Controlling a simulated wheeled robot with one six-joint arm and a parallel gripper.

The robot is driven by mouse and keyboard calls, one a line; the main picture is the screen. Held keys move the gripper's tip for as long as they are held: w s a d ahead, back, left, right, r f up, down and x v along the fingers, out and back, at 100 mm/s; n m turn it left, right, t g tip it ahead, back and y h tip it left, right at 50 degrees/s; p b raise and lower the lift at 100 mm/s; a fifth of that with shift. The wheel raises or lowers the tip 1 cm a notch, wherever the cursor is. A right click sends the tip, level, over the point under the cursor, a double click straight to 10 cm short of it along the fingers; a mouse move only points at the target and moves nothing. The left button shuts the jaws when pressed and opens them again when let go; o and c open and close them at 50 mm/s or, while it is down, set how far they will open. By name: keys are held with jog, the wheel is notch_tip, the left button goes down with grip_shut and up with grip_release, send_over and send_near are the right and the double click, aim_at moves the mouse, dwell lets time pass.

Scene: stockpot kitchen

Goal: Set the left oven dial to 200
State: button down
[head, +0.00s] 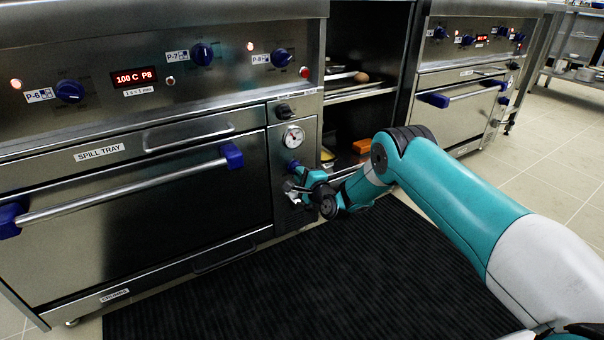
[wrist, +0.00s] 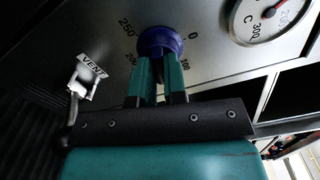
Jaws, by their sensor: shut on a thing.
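The left oven (head: 150,190) stands at the left, with its door shut. On its right-hand panel my gripper (head: 297,178) is at a blue dial (head: 293,165). In the wrist view my gripper (wrist: 160,68) has its two teal fingers shut on the blue dial (wrist: 160,42). Scale marks 0, 100, 200 and 250 show around the dial. The dial's pointer is hidden, so its setting cannot be read. A round gauge (head: 293,136) sits above the dial and also shows in the wrist view (wrist: 262,20), with a red needle.
A tag marked VENT (wrist: 92,66) on a small lever is left of the fingers in the wrist view. The oven door handle (head: 130,190) juts out at left. Open shelves (head: 355,95) stand right of the panel. A dark mat (head: 250,290) covers the floor.

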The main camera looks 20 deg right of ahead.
jog(key=shift+a+m+p, duration=0.1)
jog(key=shift+m+p, duration=0.3)
jog(key=shift+m, duration=7)
jog(key=c, duration=1.2)
grip_release()
jog(key=shift+o, duration=0.2)
